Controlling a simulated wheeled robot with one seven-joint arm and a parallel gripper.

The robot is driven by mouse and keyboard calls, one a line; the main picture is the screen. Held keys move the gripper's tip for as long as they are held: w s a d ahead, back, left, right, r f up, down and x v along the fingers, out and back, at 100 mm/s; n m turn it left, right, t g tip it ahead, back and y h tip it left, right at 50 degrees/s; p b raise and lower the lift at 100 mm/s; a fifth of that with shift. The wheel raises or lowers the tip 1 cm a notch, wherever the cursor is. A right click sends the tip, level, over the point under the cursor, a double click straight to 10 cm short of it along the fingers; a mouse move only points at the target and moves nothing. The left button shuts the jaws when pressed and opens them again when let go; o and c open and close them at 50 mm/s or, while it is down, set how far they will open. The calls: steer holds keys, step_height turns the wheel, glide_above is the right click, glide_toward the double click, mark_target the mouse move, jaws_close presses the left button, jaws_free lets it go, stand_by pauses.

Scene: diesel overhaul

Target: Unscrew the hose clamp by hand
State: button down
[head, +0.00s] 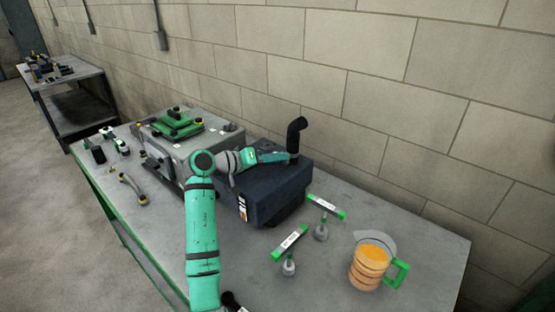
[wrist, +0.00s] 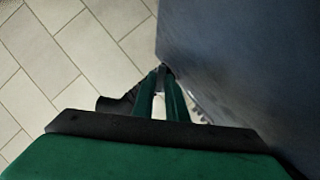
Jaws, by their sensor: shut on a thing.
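A black elbow hose (head: 295,135) stands up from the dark blue box (head: 285,188) on the bench in the head view. My gripper (head: 287,157) is at the foot of this hose. In the wrist view, my gripper's (wrist: 166,72) two green fingers come together beside the box's dark face, and the black hose (wrist: 115,104) shows to their left. The fingertips are shut on a small dark part, which looks like the hose clamp's screw. The rest of the clamp is too small or hidden to make out.
A grey engine block with a green part (head: 177,123) stands left of the box. Two green-handled tools (head: 291,242) (head: 327,206) and an orange-filled jug (head: 369,267) are on the right. A second bench (head: 70,75) stands at far left. The block wall runs close behind.

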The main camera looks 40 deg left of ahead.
steer(key=c, duration=1.8)
jaws_free()
steer(key=v, duration=1)
steer(key=shift+s+a+r, duration=0.1)
steer(key=shift+s+a, duration=0.05)
steer(key=shift+s, duration=0.15)
